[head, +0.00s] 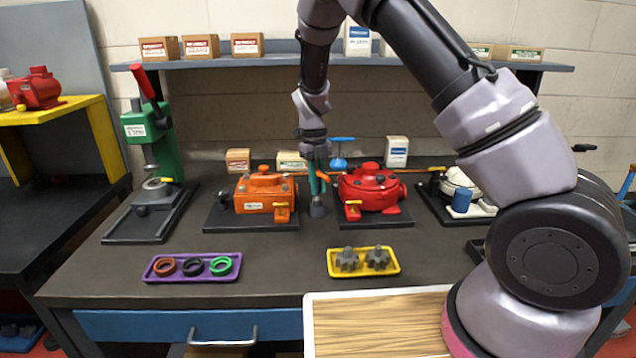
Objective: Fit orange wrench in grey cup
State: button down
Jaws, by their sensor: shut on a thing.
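My gripper (317,186) is at the middle of the bench, between the orange motor and the red motor, pointing down. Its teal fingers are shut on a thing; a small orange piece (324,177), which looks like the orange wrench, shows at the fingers. Most of the wrench is hidden or too small to make out. A small dark grey cup-like piece (318,210) stands on the bench right below the fingertips. I cannot tell whether the wrench touches it or is inside it.
The orange motor (264,187) is close on the left, the red motor (371,187) close on the right. A green press (151,140) stands at left. A purple tray (150,273) with rings and a yellow tray (334,272) with gears lie in front. Boxes stand behind.

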aim_at(318, 170)
jog(key=shift+f, duration=1.15)
jog(key=c, duration=0.7)
grip_release()
jog(key=shift+r, duration=3.05)
jog(key=r, duration=0.7)
jog(key=w+r, duration=0.1)
jog(key=r, duration=0.2)
jog(key=shift+w+a+r, duration=0.1)
jog(key=shift+a+r, duration=0.25)
